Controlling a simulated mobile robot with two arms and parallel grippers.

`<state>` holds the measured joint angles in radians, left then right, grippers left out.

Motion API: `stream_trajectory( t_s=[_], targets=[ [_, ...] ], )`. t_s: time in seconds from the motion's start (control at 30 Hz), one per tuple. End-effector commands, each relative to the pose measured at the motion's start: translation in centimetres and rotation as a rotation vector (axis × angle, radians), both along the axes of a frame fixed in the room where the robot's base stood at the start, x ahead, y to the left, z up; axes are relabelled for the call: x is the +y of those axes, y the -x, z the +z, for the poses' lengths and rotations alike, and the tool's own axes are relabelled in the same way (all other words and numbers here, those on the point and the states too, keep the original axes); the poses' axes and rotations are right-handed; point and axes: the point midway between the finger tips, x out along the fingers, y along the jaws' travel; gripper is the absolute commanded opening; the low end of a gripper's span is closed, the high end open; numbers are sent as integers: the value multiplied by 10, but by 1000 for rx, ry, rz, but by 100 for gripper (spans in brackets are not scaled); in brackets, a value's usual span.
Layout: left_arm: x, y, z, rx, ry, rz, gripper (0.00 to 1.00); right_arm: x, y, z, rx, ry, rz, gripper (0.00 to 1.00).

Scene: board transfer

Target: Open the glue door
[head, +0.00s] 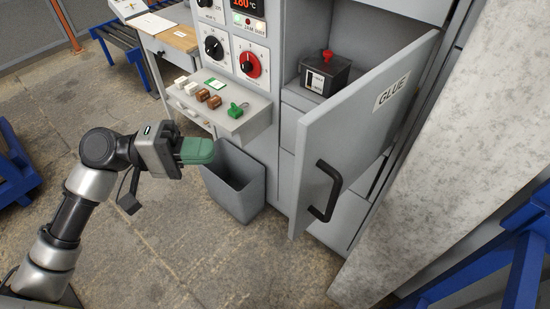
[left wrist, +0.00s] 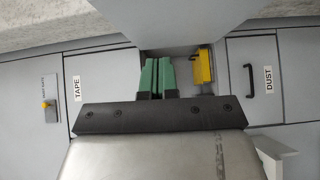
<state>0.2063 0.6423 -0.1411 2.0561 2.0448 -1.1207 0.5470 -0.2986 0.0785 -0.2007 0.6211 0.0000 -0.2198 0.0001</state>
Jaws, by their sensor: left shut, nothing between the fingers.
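The glue door (head: 372,125) is a grey panel labelled GLUE, and it stands swung open from the machine cabinet. Its black handle (head: 325,190) is on the outer face near the free edge. Behind the door the compartment is open, and a dark box with a red knob (head: 325,73) sits inside. My left gripper (head: 210,150) has green fingers that are shut and empty. It is left of the door, apart from the handle. In the left wrist view the green fingers (left wrist: 156,77) lie side by side. My right gripper is in neither view.
A grey bin (head: 237,182) stands on the floor beside my left gripper. A control shelf (head: 222,108) with switches juts out above it. A pale stone-like slab (head: 440,190) is right of the door. The left wrist view shows TAPE (left wrist: 100,88) and DUST (left wrist: 250,85) panels.

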Motion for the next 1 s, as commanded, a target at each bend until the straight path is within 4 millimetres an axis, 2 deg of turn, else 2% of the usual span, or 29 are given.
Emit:
stream_trajectory(
  t_s=[0.1, 0.23, 0.7, 0.8, 1.0],
  targets=[
    [3, 4, 7, 14, 20, -29, 0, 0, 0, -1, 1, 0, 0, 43],
    [-8, 3, 11, 17, 24, -34, 0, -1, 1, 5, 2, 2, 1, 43],
    [-102, 2, 13, 19, 24, -33, 0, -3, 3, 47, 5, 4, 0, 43],
    [-112, 13, 12, 18, 23, -32, 0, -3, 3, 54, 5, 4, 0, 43],
    [-124, 24, 9, 16, 23, -31, 0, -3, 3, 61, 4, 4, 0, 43]
  ],
)
